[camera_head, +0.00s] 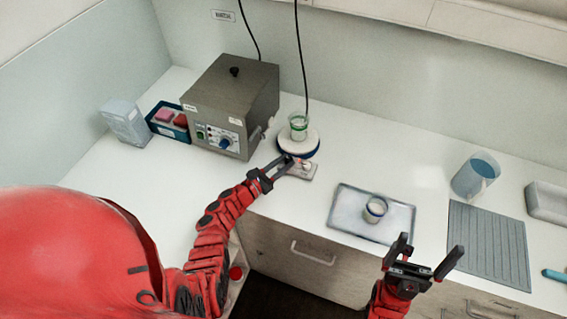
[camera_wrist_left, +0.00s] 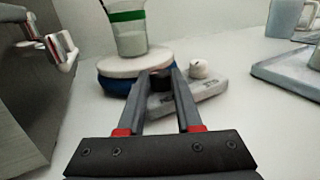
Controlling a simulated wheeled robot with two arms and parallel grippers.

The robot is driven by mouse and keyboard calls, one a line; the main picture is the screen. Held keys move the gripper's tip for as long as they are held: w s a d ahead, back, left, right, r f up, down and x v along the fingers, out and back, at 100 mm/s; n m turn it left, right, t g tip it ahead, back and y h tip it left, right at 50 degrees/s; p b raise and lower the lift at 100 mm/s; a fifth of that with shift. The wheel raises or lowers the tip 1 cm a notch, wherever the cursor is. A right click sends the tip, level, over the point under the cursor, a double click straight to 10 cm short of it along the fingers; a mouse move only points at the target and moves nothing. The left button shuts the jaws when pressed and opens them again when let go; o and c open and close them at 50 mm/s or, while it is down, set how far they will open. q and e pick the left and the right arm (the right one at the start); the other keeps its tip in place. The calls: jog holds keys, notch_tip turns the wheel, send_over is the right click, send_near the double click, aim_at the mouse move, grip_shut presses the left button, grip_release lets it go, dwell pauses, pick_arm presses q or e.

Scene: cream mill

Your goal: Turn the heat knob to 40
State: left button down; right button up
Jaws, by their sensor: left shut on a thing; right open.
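A small hotplate (camera_head: 298,146) with a round white top and blue body stands on the counter; it also shows in the left wrist view (camera_wrist_left: 110,87). Its grey control panel (camera_wrist_left: 190,105) sticks out at the front and carries a dark knob (camera_wrist_left: 159,82) and a white knob (camera_wrist_left: 199,69). My right gripper (camera_head: 427,256) is open and empty above the counter's front edge.
A beaker (camera_head: 298,124) with a green band stands on the hotplate, under a hanging black cable. A grey metal box (camera_head: 232,100) stands to the left. A tray (camera_head: 345,207) with a small cup, a ribbed grey mat (camera_head: 490,240) and a blue jug (camera_head: 475,175) are to the right.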

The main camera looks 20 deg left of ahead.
pick_arm(q)
jog(key=c, duration=0.6)
grip_release()
jog(key=shift+s+a, duration=0.3)
jog(key=shift+s, duration=0.15)
jog(key=b+v, duration=0.4)
jog(key=v, duration=1.1)
jog(key=shift+s+a, duration=0.1)
jog(key=shift+s, duration=0.2)
jog(key=shift+s+a, duration=0.15)
jog(key=shift+s, duration=0.15)
